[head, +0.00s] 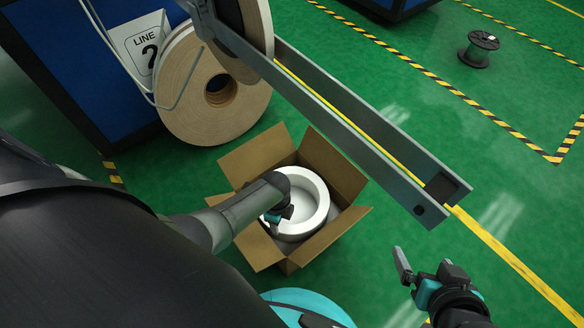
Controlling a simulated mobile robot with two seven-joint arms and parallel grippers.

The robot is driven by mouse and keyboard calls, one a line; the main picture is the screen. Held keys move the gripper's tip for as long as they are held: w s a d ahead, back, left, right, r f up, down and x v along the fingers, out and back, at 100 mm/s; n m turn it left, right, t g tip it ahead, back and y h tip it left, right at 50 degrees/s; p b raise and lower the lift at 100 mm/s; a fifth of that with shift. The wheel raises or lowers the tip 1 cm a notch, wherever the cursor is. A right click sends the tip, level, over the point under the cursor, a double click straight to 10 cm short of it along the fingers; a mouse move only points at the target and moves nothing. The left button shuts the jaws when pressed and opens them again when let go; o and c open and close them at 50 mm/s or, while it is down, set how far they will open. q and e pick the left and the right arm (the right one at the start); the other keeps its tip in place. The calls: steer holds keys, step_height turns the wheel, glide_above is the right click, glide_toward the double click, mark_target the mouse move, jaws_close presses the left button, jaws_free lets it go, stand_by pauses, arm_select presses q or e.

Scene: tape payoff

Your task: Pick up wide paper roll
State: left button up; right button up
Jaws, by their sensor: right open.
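A thick white ring-shaped roll (317,212) lies flat in an open cardboard box (262,247) on the floor. My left gripper (277,221) reaches down over the left part of the roll, at its hole. The arm hides its fingertips, so I cannot tell its jaws or whether it touches the roll. My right gripper (424,268) is at the lower right, open and empty, well apart from the box. A large tan roll (205,110) with a dark core stands on edge beside the blue machine; I cannot tell from its look which roll is the wide paper one.
A grey two-rail frame (345,128) extends from the machine over the floor, above and right of the box. The blue machine (60,60) bears a "LINE 2" sign (143,47). A black spool (478,50) stands far right.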

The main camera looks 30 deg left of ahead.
arm_select(q)
steer(key=shift+f+b, duration=0.3)
steer(key=shift+f, duration=0.05)
steer(key=shift+f+b, duration=0.85)
steer(key=shift+f, duration=0.05)
steer(key=shift+f+b, duration=0.4)
steer(key=shift+f, duration=0.05)
steer(key=shift+f+b, duration=0.55)
steer(key=shift+f, duration=0.35)
arm_select(e)
steer(key=w+a+r+t+y, duration=0.1)
steer(key=a+r+t+y, duration=0.2)
steer(key=a+t, duration=0.4)
steer(key=shift+a+r+m+t+y, duration=0.2)
steer(key=shift+m+t+y, duration=0.2)
steer(key=shift+t+y, duration=0.15)
arm_select(q)
steer(key=shift+c, duration=0.2)
arm_select(e)
steer(key=shift+w, duration=0.1)
arm_select(q)
jaws_close()
